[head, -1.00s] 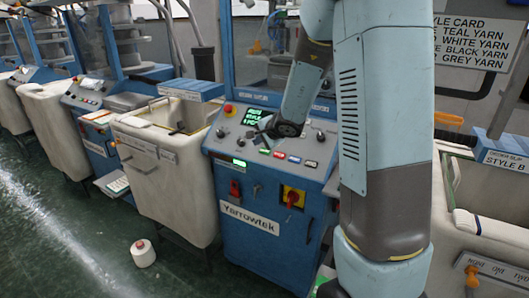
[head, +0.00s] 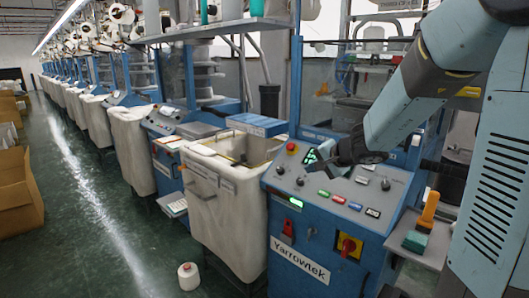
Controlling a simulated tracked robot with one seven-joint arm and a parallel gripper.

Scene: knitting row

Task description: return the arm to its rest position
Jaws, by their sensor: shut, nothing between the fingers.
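My arm comes in from the right edge, over the right side of the blue Yarrowtek machine. My gripper (head: 318,158), dark and small, is at the arm's end in front of the machine's control panel (head: 335,192). Its fingers look shut with nothing held. They overlap the panel's green-lit display, partly hiding it; I cannot tell whether they touch the panel. Several coloured buttons, black knobs and a red button (head: 292,146) show around it. Lower on the front is a red-and-yellow rotary switch (head: 348,246).
A pale fabric bin (head: 228,210) stands left of the machine. A small shelf at right holds an orange-handled tool (head: 428,212) and a green block. The aisle (head: 95,215) is open; cardboard boxes (head: 18,195) line its left side.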

